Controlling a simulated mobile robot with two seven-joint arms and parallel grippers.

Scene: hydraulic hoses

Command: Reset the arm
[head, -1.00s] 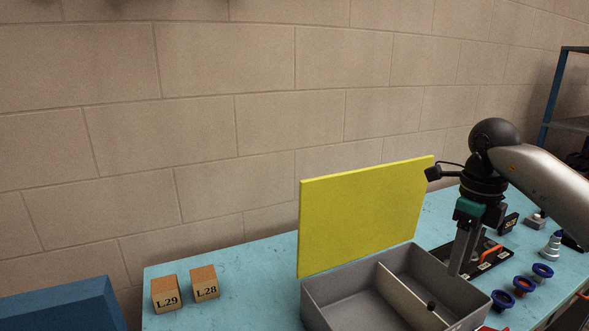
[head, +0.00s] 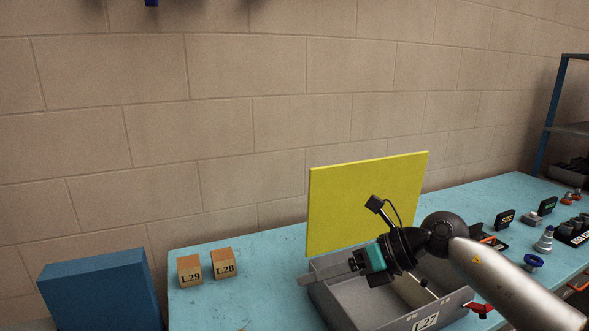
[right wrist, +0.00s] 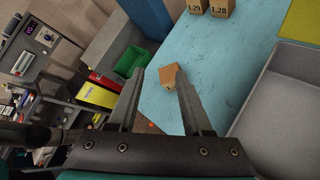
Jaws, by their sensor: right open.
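My right arm comes in from the right in the head view. My right gripper (head: 318,278) points left and hangs over the left part of the grey divided bin (head: 340,312). In the right wrist view its two fingers (right wrist: 155,95) are spread apart with nothing held between them. A small wooden block (right wrist: 169,98) lies on the blue table beyond the fingertips in that view. My left gripper does not show.
Blocks marked L29 (head: 190,270) and L28 (head: 223,264) stand on the blue table (head: 200,305). A yellow panel (head: 365,200) rises behind the bin. A blue box (head: 100,290) is at the left. Blue rings and fittings (head: 545,240) sit at the right.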

